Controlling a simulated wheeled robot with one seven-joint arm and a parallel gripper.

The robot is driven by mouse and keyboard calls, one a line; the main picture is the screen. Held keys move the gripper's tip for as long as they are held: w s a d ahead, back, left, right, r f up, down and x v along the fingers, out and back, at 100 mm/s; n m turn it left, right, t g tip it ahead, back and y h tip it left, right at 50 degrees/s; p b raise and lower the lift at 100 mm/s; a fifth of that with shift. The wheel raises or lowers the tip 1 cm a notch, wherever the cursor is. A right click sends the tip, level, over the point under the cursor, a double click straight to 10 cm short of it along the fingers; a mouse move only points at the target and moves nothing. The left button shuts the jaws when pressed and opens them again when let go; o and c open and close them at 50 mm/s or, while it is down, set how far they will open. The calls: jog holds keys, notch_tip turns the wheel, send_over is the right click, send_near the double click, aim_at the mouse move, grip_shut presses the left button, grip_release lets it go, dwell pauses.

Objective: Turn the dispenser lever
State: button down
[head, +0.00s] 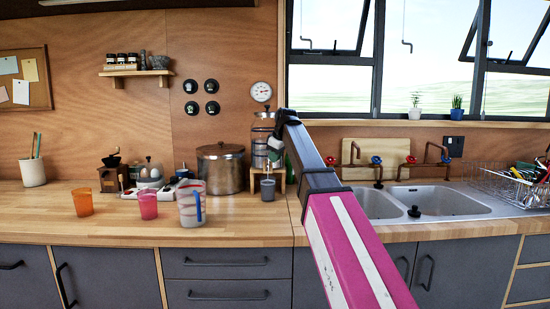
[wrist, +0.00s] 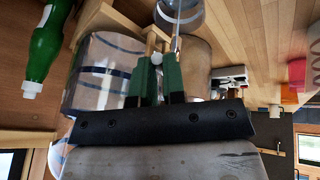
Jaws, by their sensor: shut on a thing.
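The drink dispenser (head: 260,153), a clear and metallic tank, stands on a small wooden stand (head: 281,180) on the counter, partly hidden by my arm. In the wrist view a large banded glass vessel (wrist: 92,80), which looks like the dispenser, lies just left of my fingers. My gripper (head: 275,160) is at the dispenser's front. In the wrist view its green fingers (wrist: 159,72) are close together, shut on the dispenser lever; a small pale knob (wrist: 156,58) shows between their tips. The rest of the lever is hidden. A grey cup (head: 267,190) stands below the dispenser.
A metal pot (head: 221,168) stands close left of the dispenser. A green bottle (wrist: 46,45) is close by. The sink (head: 436,201) lies right; the front counter is mostly clear.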

jog(key=shift+w+d+n+g+y, duration=0.15)
jog(key=shift+w+n+g+y, duration=0.2)
jog(key=shift+n, duration=0.75)
jog(key=shift+w+d+n+g+y, duration=0.1)
jog(key=shift+w+n+g+y, duration=0.25)
jog(key=shift+n, duration=0.75)
jog(key=shift+w+d+n+g+y, duration=0.2)
jog(key=shift+w+n+g, duration=0.2)
jog(key=shift+n, duration=0.7)
jog(key=c, duration=1.2)
grip_release()
jog(key=v, duration=1)
jog(key=shift+d+r, duration=0.15)
jog(key=shift+r, duration=0.2)
jog(key=shift+s, duration=0.1)
